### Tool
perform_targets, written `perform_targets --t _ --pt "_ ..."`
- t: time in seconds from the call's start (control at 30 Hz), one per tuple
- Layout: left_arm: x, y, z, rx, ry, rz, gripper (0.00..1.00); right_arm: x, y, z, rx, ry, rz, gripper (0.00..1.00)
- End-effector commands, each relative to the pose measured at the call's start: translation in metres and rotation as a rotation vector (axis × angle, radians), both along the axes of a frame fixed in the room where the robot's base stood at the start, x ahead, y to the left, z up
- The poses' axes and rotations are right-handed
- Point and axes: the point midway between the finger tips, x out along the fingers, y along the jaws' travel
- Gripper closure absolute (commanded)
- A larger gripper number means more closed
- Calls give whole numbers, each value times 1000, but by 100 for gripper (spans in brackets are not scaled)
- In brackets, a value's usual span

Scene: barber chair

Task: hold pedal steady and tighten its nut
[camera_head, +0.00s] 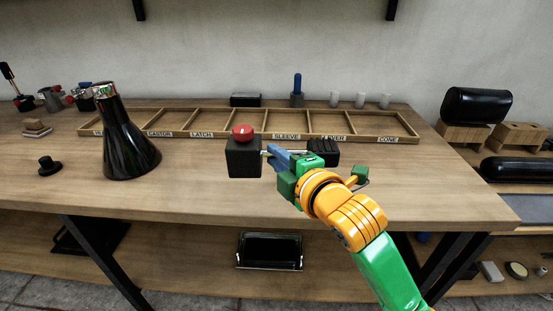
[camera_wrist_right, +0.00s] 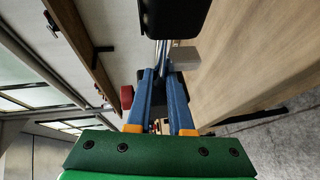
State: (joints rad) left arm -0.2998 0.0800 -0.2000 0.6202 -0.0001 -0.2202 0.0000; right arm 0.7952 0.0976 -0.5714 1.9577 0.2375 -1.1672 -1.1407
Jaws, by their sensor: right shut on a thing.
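The pedal (camera_head: 323,151) is a black ridged pad on a thin metal arm, level with the front of the bench in the head view. A black block (camera_head: 243,160) with a red knob (camera_head: 242,132) is at the other end of that arm. My right gripper (camera_head: 272,153) is between block and pad, its blue fingers shut on the pedal's metal arm. The right wrist view shows the fingers (camera_wrist_right: 160,78) at the metal arm (camera_wrist_right: 162,55), with a black part beyond. I cannot make out the nut. My left gripper is out of view.
A wooden tray (camera_head: 348,137) with labelled compartments lies behind on the bench. A tall black cone (camera_head: 125,145) stands at the left, with a small black knob (camera_head: 48,165) beside it. Black cushions on wooden blocks (camera_head: 465,136) are at the right.

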Motion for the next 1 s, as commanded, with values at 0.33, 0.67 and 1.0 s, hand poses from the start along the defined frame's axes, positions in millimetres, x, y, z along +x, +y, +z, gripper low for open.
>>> perform_targets --t 0.33,0.67,1.0 --pt "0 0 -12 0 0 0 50 28 1 -24 2 -2 0 100" --pt "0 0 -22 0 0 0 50 55 2 -47 1 -2 0 100" --pt "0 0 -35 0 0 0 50 82 4 -70 2 -3 1 100"
